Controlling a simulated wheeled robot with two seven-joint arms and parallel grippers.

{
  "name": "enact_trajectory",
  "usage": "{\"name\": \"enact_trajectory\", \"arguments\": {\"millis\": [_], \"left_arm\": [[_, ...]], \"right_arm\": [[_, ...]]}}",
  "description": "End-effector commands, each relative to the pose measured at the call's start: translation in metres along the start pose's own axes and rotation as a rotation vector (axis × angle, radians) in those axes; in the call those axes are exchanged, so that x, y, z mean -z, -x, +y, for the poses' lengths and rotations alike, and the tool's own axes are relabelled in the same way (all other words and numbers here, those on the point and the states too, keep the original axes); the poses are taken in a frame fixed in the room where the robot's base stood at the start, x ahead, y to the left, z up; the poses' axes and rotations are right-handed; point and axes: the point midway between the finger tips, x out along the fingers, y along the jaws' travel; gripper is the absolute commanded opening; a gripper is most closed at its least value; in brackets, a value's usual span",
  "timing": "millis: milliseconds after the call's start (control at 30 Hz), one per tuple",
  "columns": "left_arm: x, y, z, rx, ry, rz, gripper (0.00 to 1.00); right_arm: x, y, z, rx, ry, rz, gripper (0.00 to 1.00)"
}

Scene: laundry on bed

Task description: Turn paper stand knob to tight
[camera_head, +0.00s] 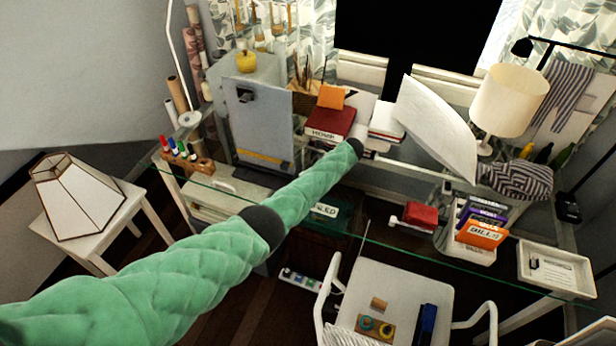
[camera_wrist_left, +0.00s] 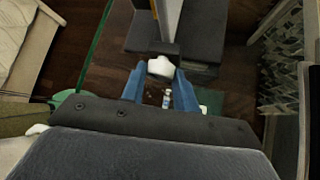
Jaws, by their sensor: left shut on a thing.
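The paper stand appears to be the grey upright board (camera_head: 262,128) with a yellow strip low on it, on the glass desk in the head view. In the left wrist view, a dark part of the stand (camera_wrist_left: 150,30) is at the top, seen nearly edge-on. A white knob (camera_wrist_left: 160,68) is in front of it. My left gripper (camera_wrist_left: 160,75) has its blue fingers on either side of the knob, shut on it. In the head view my green-sleeved arm reaches to the stand's right; the fingertips cannot be made out there. The knob's turn cannot be told. My right gripper is out of view.
Red books (camera_head: 330,123) and a white lamp (camera_head: 508,102) stand behind and right on the desk. Colored markers in a holder (camera_head: 188,155) stand left of the board. A white chair (camera_head: 390,290) is in front. The glass desk edge runs below my arm.

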Motion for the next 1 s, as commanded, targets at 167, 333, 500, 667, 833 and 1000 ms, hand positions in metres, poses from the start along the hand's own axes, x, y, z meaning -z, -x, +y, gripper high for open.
{"name": "enact_trajectory", "arguments": {"millis": [167, 333, 500, 667, 833, 1000], "left_arm": [[0.0006, -0.0005, -0.0022, -0.053, -0.053, -0.007, 0.07], [0.0008, -0.0005, -0.0018, -0.080, -0.081, -0.010, 0.07], [0.0003, 0.0003, -0.0017, -0.087, -0.089, -0.010, 0.07], [0.0003, 0.0002, -0.0017, -0.087, -0.089, -0.010, 0.07], [0.0003, 0.0002, -0.0017, -0.087, -0.089, -0.010, 0.40], [0.0003, 0.0000, -0.0017, -0.087, -0.089, -0.010, 0.52]], "right_arm": [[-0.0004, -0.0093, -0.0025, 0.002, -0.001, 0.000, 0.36], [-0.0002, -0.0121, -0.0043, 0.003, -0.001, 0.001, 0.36], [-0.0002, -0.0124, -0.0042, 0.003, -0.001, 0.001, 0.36], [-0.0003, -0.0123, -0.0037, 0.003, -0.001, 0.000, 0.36], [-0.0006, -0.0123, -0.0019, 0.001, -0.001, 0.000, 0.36], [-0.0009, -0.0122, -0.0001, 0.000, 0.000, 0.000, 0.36]]}}
